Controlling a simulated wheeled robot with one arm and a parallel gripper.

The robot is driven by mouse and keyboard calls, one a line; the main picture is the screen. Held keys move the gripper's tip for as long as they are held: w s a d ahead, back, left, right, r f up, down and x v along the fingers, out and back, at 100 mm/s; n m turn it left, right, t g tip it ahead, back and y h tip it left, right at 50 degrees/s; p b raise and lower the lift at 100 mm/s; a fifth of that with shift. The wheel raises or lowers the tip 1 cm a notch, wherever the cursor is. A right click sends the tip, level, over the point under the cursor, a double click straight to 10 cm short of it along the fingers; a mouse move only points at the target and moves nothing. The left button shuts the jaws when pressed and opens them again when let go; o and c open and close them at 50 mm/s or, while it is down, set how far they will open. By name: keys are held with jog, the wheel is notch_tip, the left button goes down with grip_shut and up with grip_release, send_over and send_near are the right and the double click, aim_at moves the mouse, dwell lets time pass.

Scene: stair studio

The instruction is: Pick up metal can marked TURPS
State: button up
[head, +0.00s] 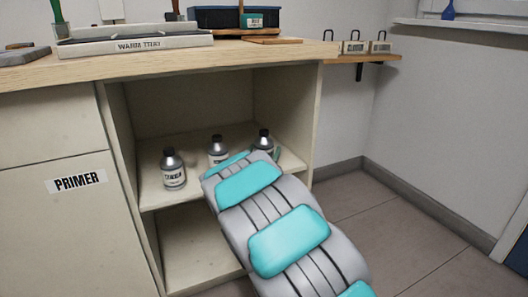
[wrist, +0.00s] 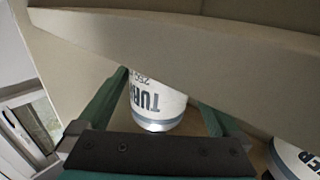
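The metal can marked TURPS (wrist: 158,108) is white with dark lettering and stands between my two green fingers in the wrist view. Only part of its label shows; the shelf edge hides part of it. My gripper (wrist: 165,90) is open around it, with a visible gap on the right finger's side. In the head view this looks like the right-hand can (head: 263,139) on the cabinet shelf, grey with a black cap, its lower part hidden by my arm. My gripper's teal parts show on either side of it.
Two similar cans stand to its left, one in the middle (head: 217,150) and one at far left (head: 173,170). A neighbouring can (wrist: 297,158) is close on the right in the wrist view. The worktop (head: 110,66) overhangs the open shelf (head: 160,198), with cabinet walls either side.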

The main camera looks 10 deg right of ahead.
grip_shut()
dwell(0.6)
